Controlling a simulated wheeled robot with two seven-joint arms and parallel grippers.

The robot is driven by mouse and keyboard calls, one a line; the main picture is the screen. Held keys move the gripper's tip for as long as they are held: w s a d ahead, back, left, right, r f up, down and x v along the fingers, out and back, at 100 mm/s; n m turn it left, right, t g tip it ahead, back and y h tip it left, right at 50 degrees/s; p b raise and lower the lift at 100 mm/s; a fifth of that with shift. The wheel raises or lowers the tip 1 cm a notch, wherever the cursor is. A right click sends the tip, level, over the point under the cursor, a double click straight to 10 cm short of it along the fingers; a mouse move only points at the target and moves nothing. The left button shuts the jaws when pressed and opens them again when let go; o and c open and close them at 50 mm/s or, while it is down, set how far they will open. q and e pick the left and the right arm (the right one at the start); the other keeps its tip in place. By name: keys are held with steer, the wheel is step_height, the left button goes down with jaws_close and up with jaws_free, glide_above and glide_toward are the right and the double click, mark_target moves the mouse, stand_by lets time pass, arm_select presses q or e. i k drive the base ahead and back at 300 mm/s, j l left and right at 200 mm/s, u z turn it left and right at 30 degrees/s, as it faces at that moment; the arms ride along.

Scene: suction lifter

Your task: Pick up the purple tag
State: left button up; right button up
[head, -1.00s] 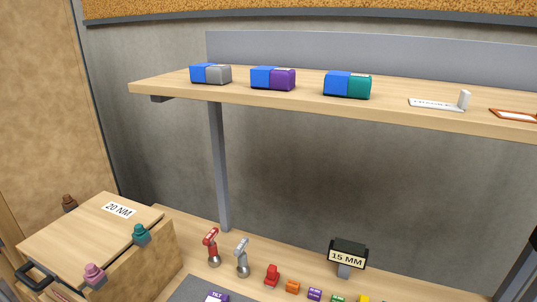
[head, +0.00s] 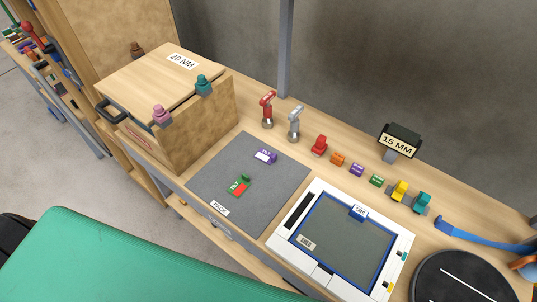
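Two small purple pieces show in the head view. One purple tag (head: 266,156), with a white label and a small raised part, lies on the dark grey mat (head: 290,180) near its far side. Another small purple piece (head: 357,170) stands in a row on the wooden bench, between an orange piece (head: 338,159) and a green piece (head: 376,180). A green tag with a red part (head: 238,186) lies on the mat, nearer than the purple tag and apart from it. Neither of my grippers is in view.
A wooden box marked 20 NM (head: 160,75) stands left of the mat. Red (head: 267,110) and silver (head: 294,124) upright fittings stand behind it. A white framed tray (head: 290,230) lies to the right, with a black disc (head: 460,280) beyond. A 15 MM sign (head: 398,143) stands at the back.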

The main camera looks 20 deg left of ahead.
mark_target(267, 157)
steer(key=j+u, duration=0.75)
steer(key=u, duration=0.15)
steer(key=i+j+u, duration=0.1)
steer(key=j+u, duration=0.35)
steer(key=z, duration=1.45)
